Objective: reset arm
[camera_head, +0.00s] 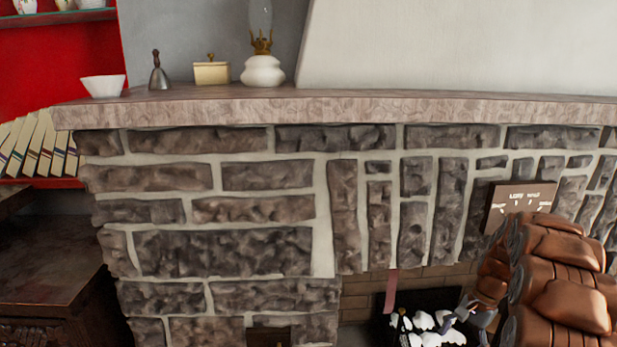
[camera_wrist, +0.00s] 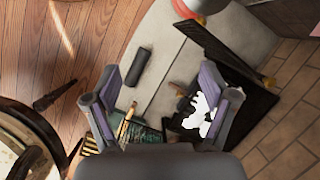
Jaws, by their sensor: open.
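My gripper (camera_wrist: 160,80) shows in the wrist view with its two grey and purple fingers spread wide apart. Nothing is between the fingers that I can see being held. The wrist camera looks down past them at a pale slab (camera_wrist: 165,50) with a dark cylindrical object (camera_wrist: 143,66) lying on it.
In the head view, a stone fireplace carries a mantel (camera_head: 330,108) with a white bowl (camera_head: 103,86), a bell (camera_head: 159,74), a cream box (camera_head: 211,72) and an oil lamp (camera_head: 262,68).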

